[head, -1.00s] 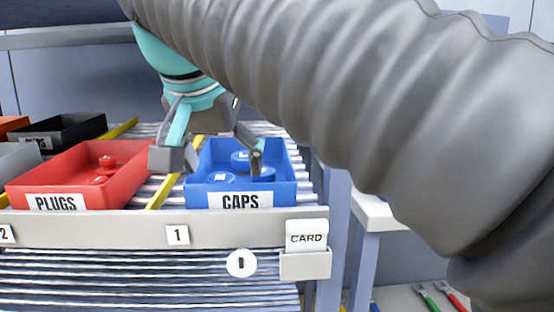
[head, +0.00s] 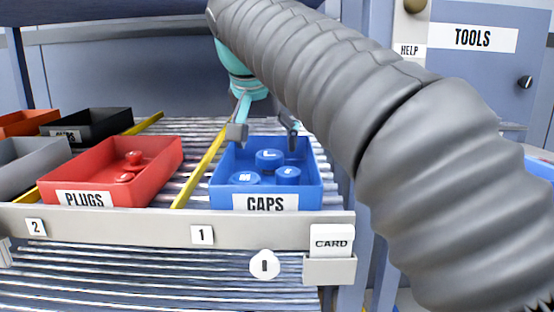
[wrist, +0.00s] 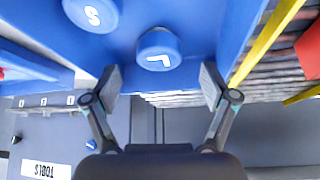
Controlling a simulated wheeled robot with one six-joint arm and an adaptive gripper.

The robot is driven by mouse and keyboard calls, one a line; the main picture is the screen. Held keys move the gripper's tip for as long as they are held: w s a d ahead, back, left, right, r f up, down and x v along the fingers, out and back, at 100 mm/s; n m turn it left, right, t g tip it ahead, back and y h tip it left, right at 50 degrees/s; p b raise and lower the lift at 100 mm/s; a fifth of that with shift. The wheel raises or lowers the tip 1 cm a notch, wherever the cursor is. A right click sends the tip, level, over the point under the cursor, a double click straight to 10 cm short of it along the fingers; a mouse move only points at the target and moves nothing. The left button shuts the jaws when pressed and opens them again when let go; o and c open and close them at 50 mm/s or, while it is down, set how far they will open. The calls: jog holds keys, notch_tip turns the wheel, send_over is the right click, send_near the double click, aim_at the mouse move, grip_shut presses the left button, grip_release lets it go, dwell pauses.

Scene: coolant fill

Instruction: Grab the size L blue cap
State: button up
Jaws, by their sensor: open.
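The blue cap marked L (head: 269,158) stands at the back of the blue CAPS bin (head: 222,190). Blue caps marked M (head: 244,178) and S (head: 288,175) stand in front of it. My gripper (head: 264,133) is open and empty, above the back part of the bin. In the wrist view, the L cap (wrist: 159,50) lies ahead of the open fingers, roughly centred between them and apart from both. The S cap (wrist: 92,12) shows at the upper left there. The M cap is out of the wrist view.
A red PLUGS bin (head: 60,182) with red plugs stands left of the CAPS bin, past a yellow divider (head: 203,165). Black (head: 97,122) and grey (head: 18,175) bins are farther left. A CARD holder (head: 330,268) hangs at the front right.

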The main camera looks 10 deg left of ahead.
aim_at(269, 154)
jog(key=b+x, duration=0.1)
jog(key=x, duration=0.4)
jog(key=c, duration=1.1)
